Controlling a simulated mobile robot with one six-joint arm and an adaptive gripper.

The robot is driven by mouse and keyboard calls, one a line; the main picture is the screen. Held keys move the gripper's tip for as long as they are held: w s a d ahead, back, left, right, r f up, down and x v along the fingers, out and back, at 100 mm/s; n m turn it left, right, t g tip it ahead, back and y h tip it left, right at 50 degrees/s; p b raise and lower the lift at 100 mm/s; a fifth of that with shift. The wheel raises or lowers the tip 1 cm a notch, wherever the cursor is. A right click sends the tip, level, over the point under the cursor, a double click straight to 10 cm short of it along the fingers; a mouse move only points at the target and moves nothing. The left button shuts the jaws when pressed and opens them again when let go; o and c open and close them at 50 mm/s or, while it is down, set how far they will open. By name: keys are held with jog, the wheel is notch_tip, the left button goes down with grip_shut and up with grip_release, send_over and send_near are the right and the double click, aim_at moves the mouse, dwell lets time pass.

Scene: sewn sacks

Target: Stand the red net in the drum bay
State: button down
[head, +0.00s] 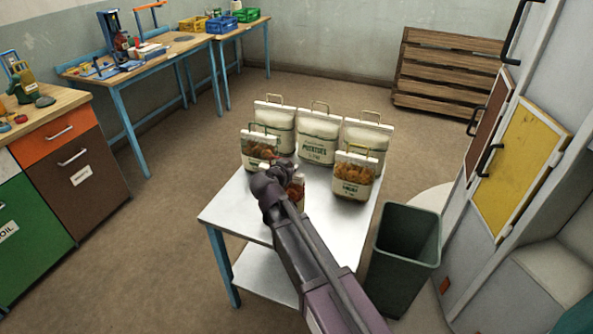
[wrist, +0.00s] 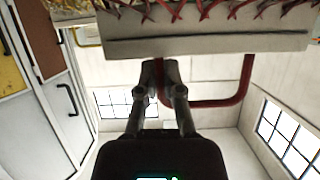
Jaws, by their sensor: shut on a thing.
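My gripper (head: 277,180) is over the near part of the white table. In the wrist view its fingers (wrist: 160,75) are closed on one side of a red handle (wrist: 215,103). The handle joins a pale top band (wrist: 200,43), with red net (wrist: 205,10) beyond it. In the head view a strip of this red net (head: 298,190) shows beside my gripper; my arm hides the rest. I cannot tell whether its base touches the table. I cannot pick out the drum bay for certain.
Several other sacks, including a potato sack (head: 318,135) and an orange-filled one (head: 353,175), stand on the table (head: 232,212). A dark green open bin (head: 407,235) stands to its right, near a cabinet with a yellow door (head: 520,165). Floor at left is clear.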

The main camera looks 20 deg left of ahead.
jog(key=shift+w, duration=0.1)
dwell(0.3)
jog(key=shift+a+f+b, duration=0.1)
jog(key=shift+f+b, duration=1.3)
jog(key=shift+b, duration=0.05)
jog(key=shift+f+b, duration=0.3)
jog(key=shift+f, duration=0.1)
jog(key=c, duration=0.8)
grip_release()
jog(key=shift+s+r, duration=0.35)
jog(key=shift+s, duration=0.15)
jog(key=p+v, duration=0.4)
jog(key=v, duration=0.7)
jog(key=shift+p, duration=0.3)
